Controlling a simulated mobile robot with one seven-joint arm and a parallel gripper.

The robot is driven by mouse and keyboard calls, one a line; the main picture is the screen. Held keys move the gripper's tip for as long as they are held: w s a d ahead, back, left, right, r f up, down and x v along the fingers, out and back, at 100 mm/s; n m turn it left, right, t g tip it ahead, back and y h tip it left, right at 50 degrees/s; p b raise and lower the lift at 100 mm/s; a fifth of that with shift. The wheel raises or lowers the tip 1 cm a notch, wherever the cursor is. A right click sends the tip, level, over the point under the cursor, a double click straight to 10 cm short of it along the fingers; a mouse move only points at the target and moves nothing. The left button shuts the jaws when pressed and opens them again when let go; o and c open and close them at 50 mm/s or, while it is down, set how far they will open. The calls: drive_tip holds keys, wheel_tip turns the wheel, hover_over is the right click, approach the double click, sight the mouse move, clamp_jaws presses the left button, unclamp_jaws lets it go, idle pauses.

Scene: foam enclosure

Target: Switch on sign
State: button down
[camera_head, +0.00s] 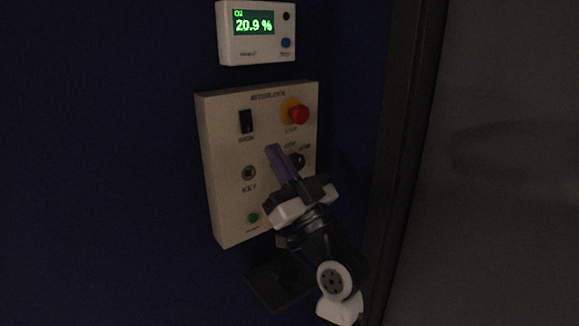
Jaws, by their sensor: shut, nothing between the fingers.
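A beige control panel (228,190) is fixed to the dark blue wall. Its black rocker switch (246,121) is at the upper left, with a small label under it that seems to read SIGN. My gripper (275,150) is shut and empty in front of the panel's middle, below and to the right of the rocker switch. I cannot tell whether its tips touch the panel. My gripper and arm hide part of the panel's lower right. I cannot tell which way the rocker is set.
The panel also has a red stop button (298,114) on yellow, a dark rotary knob (297,160) beside my fingers, a key switch (248,173) and a green button (253,218). A white oxygen meter (257,50) reading 20.9 % hangs above. A dark frame edge (400,130) stands at right.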

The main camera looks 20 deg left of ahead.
sight(248, 127)
drive_tip(key=w+a, duration=0.1)
drive_tip(key=w+a+r+p, duration=0.1)
drive_tip(key=w+a+p, duration=0.1)
drive_tip(key=a, duration=0.1)
drive_tip(key=shift+w+a+r, duration=0.1)
drive_tip(key=shift+r, duration=0.3)
drive_tip(key=shift+w+a+f, duration=0.15)
drive_tip(key=shift+w+a, duration=0.2)
drive_tip(key=shift+a, duration=0.05)
drive_tip(key=shift+f, duration=0.15)
drive_tip(key=shift+w+a+f+b, duration=0.15)
drive_tip(key=shift+a+f+b, duration=0.05)
drive_tip(key=shift+b, duration=0.45)
drive_tip(key=shift+w+r, duration=0.1)
drive_tip(key=shift+r, duration=0.05)
